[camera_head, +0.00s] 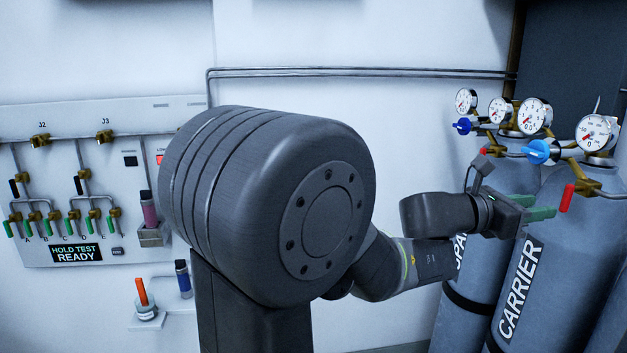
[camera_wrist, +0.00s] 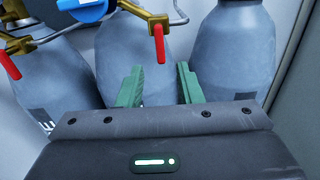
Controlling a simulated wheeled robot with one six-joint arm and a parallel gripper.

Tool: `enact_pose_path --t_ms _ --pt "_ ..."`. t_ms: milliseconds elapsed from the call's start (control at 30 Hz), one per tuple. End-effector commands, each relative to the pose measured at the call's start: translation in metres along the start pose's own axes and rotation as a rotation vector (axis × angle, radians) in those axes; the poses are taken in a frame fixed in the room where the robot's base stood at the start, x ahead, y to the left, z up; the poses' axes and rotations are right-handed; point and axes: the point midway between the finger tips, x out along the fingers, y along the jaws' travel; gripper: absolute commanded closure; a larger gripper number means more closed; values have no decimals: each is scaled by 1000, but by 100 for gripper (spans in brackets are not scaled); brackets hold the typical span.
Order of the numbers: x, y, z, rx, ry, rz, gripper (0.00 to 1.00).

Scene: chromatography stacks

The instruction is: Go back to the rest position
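My gripper (camera_head: 541,207) is at the right in the head view, in front of the gas cylinders. In the wrist view its two green fingers (camera_wrist: 160,88) stand apart with nothing between them. The fingers point toward the grey cylinder (camera_wrist: 150,60) and lie below a red valve lever (camera_wrist: 159,44). The cylinder marked CARRIER (camera_head: 520,290) is beside and below the gripper in the head view. My arm covers the middle of the head view and hides part of the wall panel.
Regulators with gauges (camera_head: 597,133) and blue knobs (camera_head: 541,151) top the cylinders close to my gripper. A wall panel (camera_head: 60,118) with valves, a display reading HOLD TEST READY (camera_head: 77,253) and a small shelf (camera_head: 160,319) are at the left. The white wall above my arm is clear except for pipes.

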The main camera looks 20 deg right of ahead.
Motion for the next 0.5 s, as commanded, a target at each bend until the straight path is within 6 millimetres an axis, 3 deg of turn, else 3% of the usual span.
enact_pose_path --t_ms 333,500 --pt "-62 1 -1 1 0 4 67" --pt "-31 -1 1 -1 1 -5 67"
